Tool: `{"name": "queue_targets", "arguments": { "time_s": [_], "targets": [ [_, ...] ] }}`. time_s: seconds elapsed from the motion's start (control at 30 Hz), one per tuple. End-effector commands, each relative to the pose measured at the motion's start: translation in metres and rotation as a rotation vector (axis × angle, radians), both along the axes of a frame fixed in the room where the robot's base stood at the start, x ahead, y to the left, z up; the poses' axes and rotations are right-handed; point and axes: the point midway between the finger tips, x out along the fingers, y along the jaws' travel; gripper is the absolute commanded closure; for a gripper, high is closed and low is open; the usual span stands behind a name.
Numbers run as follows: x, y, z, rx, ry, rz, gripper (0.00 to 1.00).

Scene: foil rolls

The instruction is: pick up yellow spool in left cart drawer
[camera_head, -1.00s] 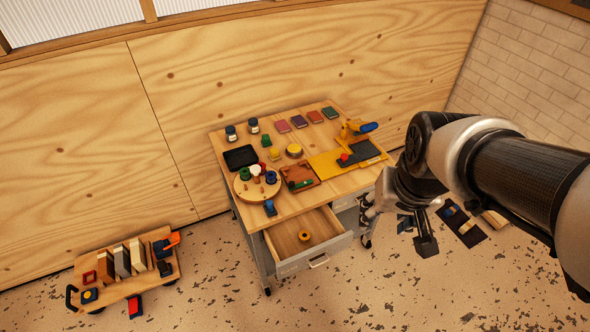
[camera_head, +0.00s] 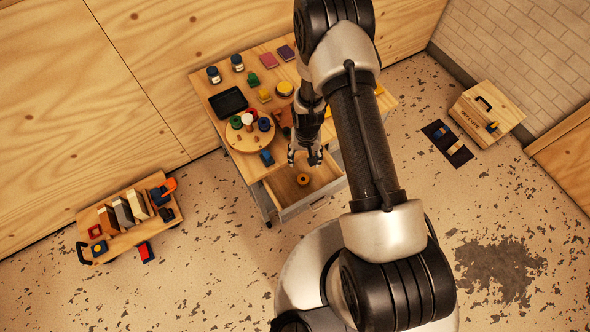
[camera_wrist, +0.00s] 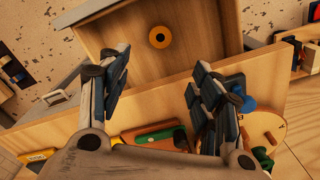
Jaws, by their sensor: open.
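The yellow spool (camera_head: 303,179) lies in the open drawer (camera_head: 284,194) at the front of the wooden cart. My gripper (camera_head: 305,160) hangs over the cart's front edge, just behind and above the drawer. In the wrist view my gripper (camera_wrist: 158,80) has its two fingers wide apart, with nothing between them. The spool shows beyond the fingertips, between them and apart from both.
The cart top carries a round board (camera_head: 241,137) with several coloured pieces, a black tray (camera_head: 228,102) and a blue object (camera_head: 267,158) near the front edge. A low wooden trolley (camera_head: 125,228) stands at the left. A wooden box (camera_head: 487,113) is on the floor at the right.

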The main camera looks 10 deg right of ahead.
Motion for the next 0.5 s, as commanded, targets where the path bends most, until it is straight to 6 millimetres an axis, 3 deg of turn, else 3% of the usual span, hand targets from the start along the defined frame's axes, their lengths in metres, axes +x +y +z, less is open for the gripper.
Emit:
{"name": "queue_targets", "arguments": {
  "time_s": [0.17, 0.5],
  "targets": [
    [-0.003, 0.000, -0.026, 0.000, 0.006, -0.003, 0.41],
    [-0.003, 0.000, -0.100, 0.000, 0.006, -0.002, 0.41]
  ]
}}
